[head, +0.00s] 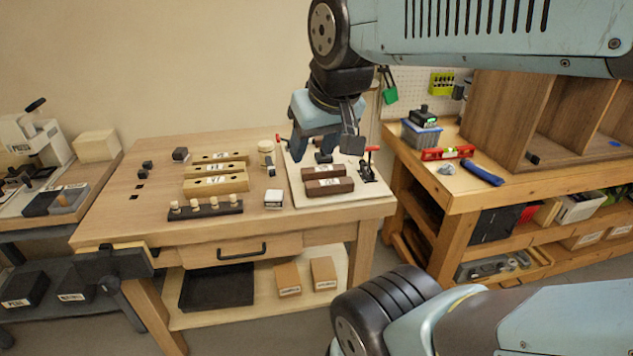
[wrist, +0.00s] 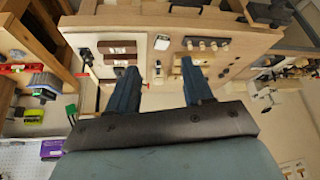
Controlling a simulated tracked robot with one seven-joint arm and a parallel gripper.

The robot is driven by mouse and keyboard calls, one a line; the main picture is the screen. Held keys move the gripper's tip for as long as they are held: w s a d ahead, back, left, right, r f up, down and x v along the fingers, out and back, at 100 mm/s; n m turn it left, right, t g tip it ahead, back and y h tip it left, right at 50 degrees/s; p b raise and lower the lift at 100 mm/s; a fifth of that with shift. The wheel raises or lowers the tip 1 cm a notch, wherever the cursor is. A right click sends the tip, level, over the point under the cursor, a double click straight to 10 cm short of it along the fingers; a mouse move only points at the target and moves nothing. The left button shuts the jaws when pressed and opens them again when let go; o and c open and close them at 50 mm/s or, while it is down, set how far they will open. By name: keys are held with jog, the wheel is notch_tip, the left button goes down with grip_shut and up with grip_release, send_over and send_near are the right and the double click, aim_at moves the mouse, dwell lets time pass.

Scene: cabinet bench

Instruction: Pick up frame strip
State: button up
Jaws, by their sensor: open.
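Two dark brown strips with white labels, a rear one (head: 322,171) and a front one (head: 343,186), lie on a white board (head: 310,201) at the bench's right. Several pale wooden strips (head: 233,186) with labels and dark holes lie left of them. The labels are too small to read, so I cannot tell which is the frame strip. My gripper (head: 312,156) is open and empty, pointing down above the board's rear left part, behind the brown strips. In the wrist view, its two blue fingers (wrist: 160,84) are apart, and the brown strips (wrist: 118,50) show beyond them.
A dark rack with pegs (head: 205,209), a small white box (head: 273,199) and a jar (head: 266,152) share the bench. A vise (head: 108,264) is at its front left. The right bench (head: 455,190) holds tools and a cabinet.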

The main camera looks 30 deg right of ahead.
jog(key=shift+o, duration=0.7)
jog(key=shift+w+d, duration=0.15)
jog(key=shift+w, duration=0.15)
jog(key=shift+o, duration=1.1)
jog(key=w+d+m+g, duration=0.1)
jog(key=w+d+m, duration=0.1)
jog(key=w+m, duration=0.3)
jog(key=shift+w+d+f, duration=0.15)
jog(key=shift+w+f, duration=0.1)
jog(key=shift+w, duration=0.45)
jog(key=m+g, duration=0.5)
jog(key=m, duration=1.1)
send_over(330, 182)
notch_tip(330, 182, down, 15)
notch_tip(330, 182, down, 9)
jog(key=shift+s+r, duration=0.1)
jog(key=shift+s, duration=0.05)
jog(key=shift+w+f, duration=0.2)
jog(key=shift+f, duration=2.15)
